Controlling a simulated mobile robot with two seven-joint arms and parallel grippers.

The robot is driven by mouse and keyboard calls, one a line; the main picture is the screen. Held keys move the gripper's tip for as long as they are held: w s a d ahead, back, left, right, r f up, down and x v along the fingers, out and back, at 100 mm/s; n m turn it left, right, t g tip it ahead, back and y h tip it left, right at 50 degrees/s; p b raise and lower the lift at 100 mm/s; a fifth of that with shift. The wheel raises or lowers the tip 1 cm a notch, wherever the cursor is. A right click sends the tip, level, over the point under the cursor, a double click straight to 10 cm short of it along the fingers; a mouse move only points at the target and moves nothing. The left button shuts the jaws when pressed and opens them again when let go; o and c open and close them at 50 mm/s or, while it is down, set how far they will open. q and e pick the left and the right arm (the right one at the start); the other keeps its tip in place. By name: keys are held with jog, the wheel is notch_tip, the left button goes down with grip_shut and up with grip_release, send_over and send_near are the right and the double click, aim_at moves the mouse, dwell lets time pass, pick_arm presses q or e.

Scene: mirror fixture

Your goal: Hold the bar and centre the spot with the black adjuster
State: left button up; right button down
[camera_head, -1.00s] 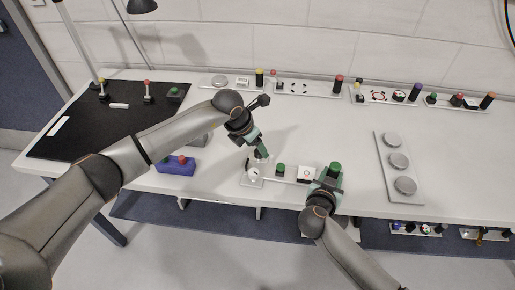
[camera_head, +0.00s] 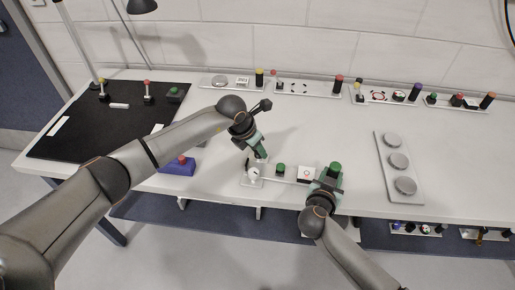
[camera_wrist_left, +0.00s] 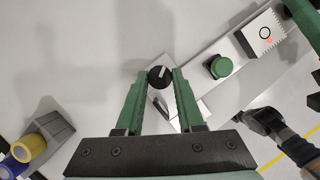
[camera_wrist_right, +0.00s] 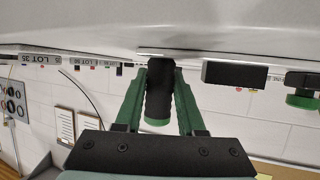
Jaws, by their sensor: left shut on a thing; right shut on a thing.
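The fixture is a pale plate (camera_head: 291,179) near the table's front edge. It carries a green knob (camera_head: 281,168) and a white card (camera_head: 306,173) with a black ring. In the left wrist view the card (camera_wrist_left: 262,34) shows a red spot (camera_wrist_left: 269,41) off the ring's middle, toward its lower right. My left gripper (camera_head: 262,156) is shut on the black adjuster (camera_wrist_left: 160,76), a round knob with a white line, between its fingertips. My right gripper (camera_head: 330,174) is shut on a black upright bar with a green end (camera_wrist_right: 158,98) at the plate's right end.
A plate with several grey discs (camera_head: 398,162) lies to the right. Other fixtures line the back.

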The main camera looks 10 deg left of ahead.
pick_arm(q)
grip_shut()
jog(key=shift+n, duration=0.3)
jog(key=n, duration=0.2)
jog(key=n+y, duration=0.1)
jog(key=shift+d+n+t+y, duration=0.2)
jog(key=shift+n+t+y, duration=0.1)
jog(key=shift+n+t, duration=0.1)
jog(key=n+y, duration=0.1)
jog(key=n, duration=0.3)
jog(key=shift+d+r+n+y, duration=0.1)
jog(key=shift+d+n+y, duration=0.05)
jog(key=shift+n+y, duration=0.2)
jog(key=n+y, duration=0.1)
jog(key=n, duration=0.3)
jog(key=shift+d+g+y, duration=0.1)
jog(key=shift+g+y, duration=0.25)
jog(key=shift+g, duration=0.05)
jog(key=n, duration=0.2)
jog(key=n+g+y, duration=0.1)
jog(key=n, duration=0.1)
jog(key=shift+w+d+n, duration=0.1)
jog(key=shift+w+n, duration=0.05)
jog(key=shift+n, duration=0.1)
jog(key=o, duration=0.8)
grip_release()
